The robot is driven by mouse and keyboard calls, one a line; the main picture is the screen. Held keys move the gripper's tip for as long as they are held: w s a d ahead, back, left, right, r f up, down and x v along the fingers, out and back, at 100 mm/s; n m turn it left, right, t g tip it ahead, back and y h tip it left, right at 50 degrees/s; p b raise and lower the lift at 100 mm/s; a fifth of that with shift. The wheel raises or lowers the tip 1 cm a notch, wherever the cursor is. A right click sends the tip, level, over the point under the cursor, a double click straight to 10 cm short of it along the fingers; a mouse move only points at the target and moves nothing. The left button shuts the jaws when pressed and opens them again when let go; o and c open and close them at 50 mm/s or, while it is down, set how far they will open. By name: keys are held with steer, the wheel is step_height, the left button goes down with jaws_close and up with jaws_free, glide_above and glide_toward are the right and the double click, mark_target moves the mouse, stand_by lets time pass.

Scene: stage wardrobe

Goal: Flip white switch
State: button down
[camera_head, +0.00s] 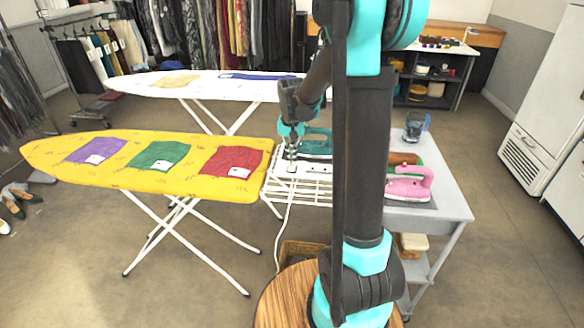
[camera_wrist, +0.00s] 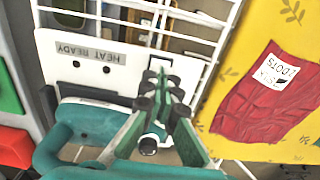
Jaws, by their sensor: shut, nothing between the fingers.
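My gripper (camera_head: 291,163) is shut and empty, pointing down over the white wire rack end of the yellow ironing board in the head view. In the wrist view my gripper (camera_wrist: 162,80) has its fingertips over a white plate (camera_wrist: 75,75) labelled "HEAT READY". A small white piece (camera_wrist: 160,66), possibly the white switch, shows just beyond the fingertips. The fingers hide part of it, and I cannot tell its position or whether they touch it. The teal iron (camera_head: 317,143) stands close by; it also shows in the wrist view (camera_wrist: 75,130).
The yellow ironing board (camera_head: 110,178) bears purple, green and red cloths. A pink iron (camera_head: 410,188) and a dark jug (camera_head: 414,127) stand on the grey cart (camera_head: 440,205) at right. A white ironing board (camera_head: 195,92) stands behind. A white cord hangs from the rack.

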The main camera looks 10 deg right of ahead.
mark_target(292, 169)
steer(key=shift+f, duration=1.05)
stand_by(0.7)
steer(key=shift+r, duration=3.5)
